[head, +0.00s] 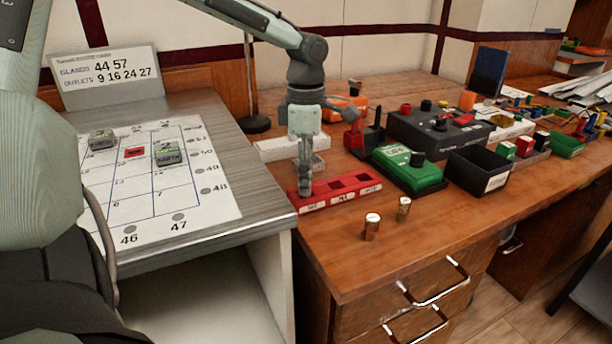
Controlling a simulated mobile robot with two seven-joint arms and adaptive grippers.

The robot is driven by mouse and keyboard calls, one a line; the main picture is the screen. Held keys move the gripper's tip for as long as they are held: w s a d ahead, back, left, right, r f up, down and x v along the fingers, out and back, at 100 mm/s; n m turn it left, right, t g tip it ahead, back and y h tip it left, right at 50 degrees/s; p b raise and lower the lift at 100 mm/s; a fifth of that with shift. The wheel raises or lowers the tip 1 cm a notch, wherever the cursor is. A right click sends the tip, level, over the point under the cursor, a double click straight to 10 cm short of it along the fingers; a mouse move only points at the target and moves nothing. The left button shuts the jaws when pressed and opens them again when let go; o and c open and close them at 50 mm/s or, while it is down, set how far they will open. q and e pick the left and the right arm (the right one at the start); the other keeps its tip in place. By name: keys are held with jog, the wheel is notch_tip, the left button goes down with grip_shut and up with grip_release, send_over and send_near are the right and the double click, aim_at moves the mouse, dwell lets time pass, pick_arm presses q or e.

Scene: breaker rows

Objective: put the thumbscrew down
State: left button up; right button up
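My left gripper (305,187) points straight down at the left end of a red tray (345,193) with dark labelled compartments. Its fingers look close together and their tips reach down to the tray's leftmost compartment. I cannot tell whether they hold anything; no thumbscrew can be made out at the fingertips. I cannot tell whether either is a thumbscrew. My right gripper is not in view.
A numbered white sheet (200,207) with small blocks lies on the grey surface at left. The desk's front right is clear.

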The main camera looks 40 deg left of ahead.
pick_arm(q)
notch_tip(320, 180, up, 12)
jog(key=shift+p, duration=0.35)
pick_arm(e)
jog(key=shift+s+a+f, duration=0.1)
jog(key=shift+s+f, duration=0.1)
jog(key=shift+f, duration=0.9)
pick_arm(q)
jog(key=shift+f, duration=0.1)
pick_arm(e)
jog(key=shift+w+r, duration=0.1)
